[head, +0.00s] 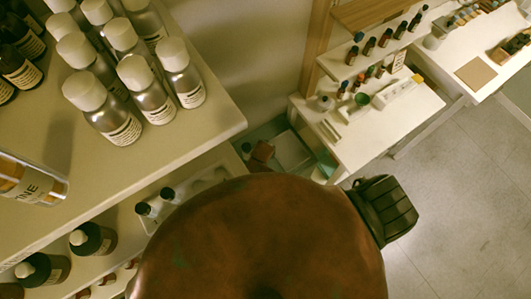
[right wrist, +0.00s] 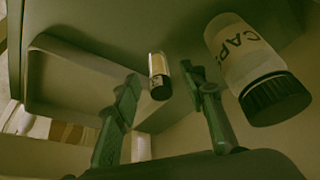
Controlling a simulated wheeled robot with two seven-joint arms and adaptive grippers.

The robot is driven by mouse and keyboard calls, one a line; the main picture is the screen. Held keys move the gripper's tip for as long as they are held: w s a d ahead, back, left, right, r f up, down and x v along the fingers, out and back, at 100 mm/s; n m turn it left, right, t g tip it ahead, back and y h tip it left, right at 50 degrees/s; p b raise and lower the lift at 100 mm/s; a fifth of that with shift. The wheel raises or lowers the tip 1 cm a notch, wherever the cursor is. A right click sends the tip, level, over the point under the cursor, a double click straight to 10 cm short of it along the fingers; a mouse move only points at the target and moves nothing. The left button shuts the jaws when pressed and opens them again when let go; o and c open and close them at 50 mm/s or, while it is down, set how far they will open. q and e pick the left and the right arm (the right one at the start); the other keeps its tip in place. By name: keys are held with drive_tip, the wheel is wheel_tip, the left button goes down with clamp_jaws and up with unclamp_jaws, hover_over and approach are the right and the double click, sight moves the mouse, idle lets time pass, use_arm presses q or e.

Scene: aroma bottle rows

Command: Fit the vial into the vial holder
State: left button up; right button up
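In the right wrist view my right gripper (right wrist: 165,95) is open. Its two dark green fingers stand on either side of a small vial (right wrist: 158,76) with a dark end and a pale amber body, with gaps on both sides. A second dark-ended vial (right wrist: 187,72) shows partly behind the right finger. A pale tray with a rounded recess (right wrist: 60,100), perhaps the vial holder, lies beyond the fingers. In the head view two dark-capped vials (head: 146,210) (head: 168,194) stand at a white tray (head: 205,180) on the lower shelf.
A large bottle with a black cap (right wrist: 255,75) is close right of the right finger. In the head view a big brown rounded shape (head: 260,245) blocks the lower middle. Silver bottles (head: 140,85) crowd the upper shelf (head: 215,125). Dark bottles (head: 90,240) stand below.

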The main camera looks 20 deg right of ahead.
drive_tip(key=shift+c, duration=0.6)
clamp_jaws()
